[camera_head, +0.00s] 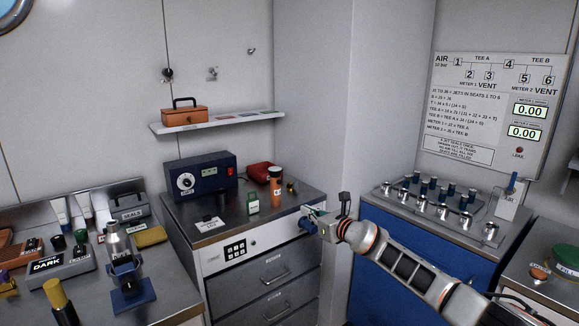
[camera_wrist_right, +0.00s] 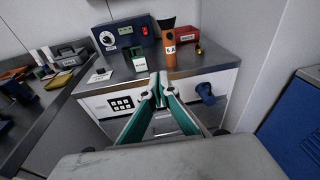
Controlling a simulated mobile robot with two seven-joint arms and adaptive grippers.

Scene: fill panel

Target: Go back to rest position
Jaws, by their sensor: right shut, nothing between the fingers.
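My right arm reaches in from the lower right of the head view. Its gripper (camera_head: 313,220) is in front of the right front corner of the middle cabinet, whose steel top (camera_head: 225,219) is clear of it. In the right wrist view the green-lined fingers of the right gripper (camera_wrist_right: 158,92) meet at their tips, with nothing held. A blue knob (camera_wrist_right: 205,92) on the cabinet front is right of the fingers and looks apart from them. My left gripper is not in view.
A valve bench (camera_head: 440,211) is at right, below the AIR panel (camera_head: 489,113). A crowded counter (camera_head: 170,275) is at left.

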